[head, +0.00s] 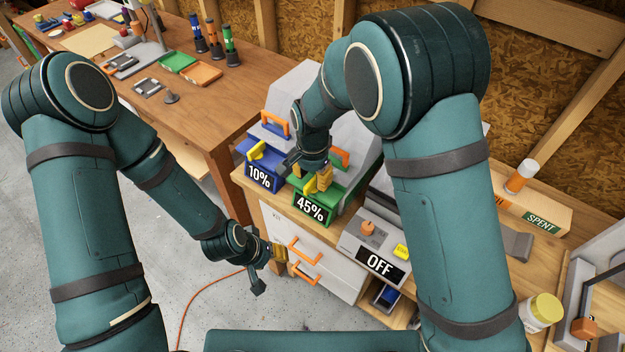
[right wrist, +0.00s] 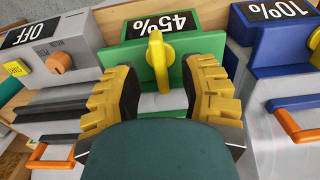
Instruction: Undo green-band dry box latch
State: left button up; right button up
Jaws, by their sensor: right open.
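The green-band dry box (head: 341,192) stands on the bench with a 45% display on its front. Its yellow latch (right wrist: 158,62) stands upright on the green band in the right wrist view. In the head view my right gripper mostly hides this latch. My right gripper (head: 318,183) is open. In the right wrist view its yellow-padded fingers (right wrist: 165,92) sit on either side of the latch's near end, with gaps showing. My left gripper (head: 272,262) hangs low in front of the white drawers, empty as far as I see; its finger opening is unclear.
A blue-band dry box (head: 262,176) with a 10% display and yellow latch stands beside the green one. On the other side is a grey unit (head: 350,240) marked OFF with an orange knob. White drawers (head: 290,240) with orange handles are below.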

jog(key=shift+f, duration=0.95)
grip_shut()
